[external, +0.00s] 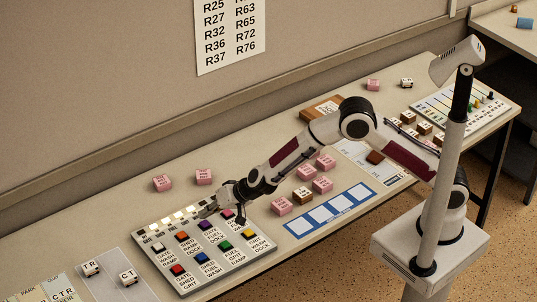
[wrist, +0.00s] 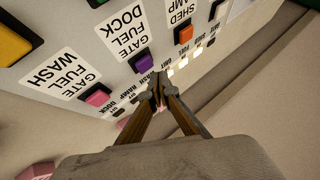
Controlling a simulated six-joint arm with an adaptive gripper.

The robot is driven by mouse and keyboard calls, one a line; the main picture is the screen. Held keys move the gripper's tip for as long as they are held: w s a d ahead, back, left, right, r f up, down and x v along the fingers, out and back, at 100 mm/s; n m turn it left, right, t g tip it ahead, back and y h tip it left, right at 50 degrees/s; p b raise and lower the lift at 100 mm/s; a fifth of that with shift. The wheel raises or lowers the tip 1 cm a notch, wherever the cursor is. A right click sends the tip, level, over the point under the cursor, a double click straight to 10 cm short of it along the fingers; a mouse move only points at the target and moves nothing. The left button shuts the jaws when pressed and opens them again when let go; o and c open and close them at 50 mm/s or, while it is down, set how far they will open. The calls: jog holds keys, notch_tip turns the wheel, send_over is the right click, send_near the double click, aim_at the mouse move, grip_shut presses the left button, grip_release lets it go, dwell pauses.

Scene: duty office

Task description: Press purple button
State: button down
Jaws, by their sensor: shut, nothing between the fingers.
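The purple button (external: 205,224) is in the far row of the button panel (external: 238,262), between the orange button (external: 182,236) and the pink button (external: 227,213). In the wrist view the purple button (wrist: 142,62) shows clear and uncovered just beyond my fingertips. My gripper (external: 207,211) is shut and empty, low over the panel's far edge. In the wrist view its closed fingertips (wrist: 156,84) are beside the purple button, over the strip of small lights. I cannot tell whether they touch the panel.
The near row holds red (external: 177,269), blue, green and yellow buttons. Several lights (external: 168,222) on the strip are lit. Pink cubes (external: 204,176) lie behind the panel and to its right. A blue-framed card (external: 331,211) lies right of the panel. A wall stands behind the table.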

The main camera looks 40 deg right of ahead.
aim_at(207, 223)
jog(key=shift+r, duration=2.45)
